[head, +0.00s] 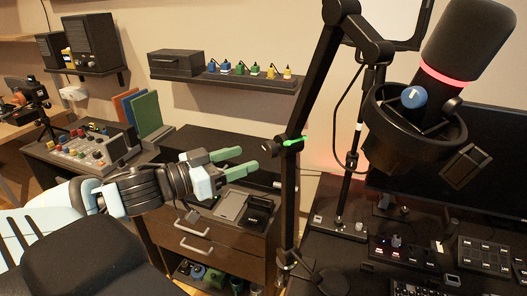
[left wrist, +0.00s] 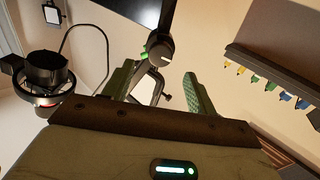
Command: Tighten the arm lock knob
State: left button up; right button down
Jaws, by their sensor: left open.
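The black boom arm (head: 291,195) of the microphone stand rises right of the middle in the head view. A dark joint with a knob (head: 291,144) and a bright green tab sits on it; I take this for the arm lock knob. My left gripper (head: 249,158), with green fingers, is open and empty, left of this joint and slightly lower in the picture. In the left wrist view the joint (left wrist: 159,48) shows beyond the open fingers (left wrist: 159,72), apart from them. The knob's turn position cannot be told. My right gripper is not in view.
A microphone (head: 466,42) in a black mount hangs at upper right. A desk with control boxes (head: 484,256) is below. A wall shelf (head: 225,80) holds small coloured items. A drawer cabinet (head: 190,228) stands below my left gripper. A mixer (head: 82,147) stands at left.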

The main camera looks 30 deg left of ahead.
aim_at(266, 151)
pick_arm(q)
jog(key=shift+x, duration=3.2)
jog(key=c, duration=1)
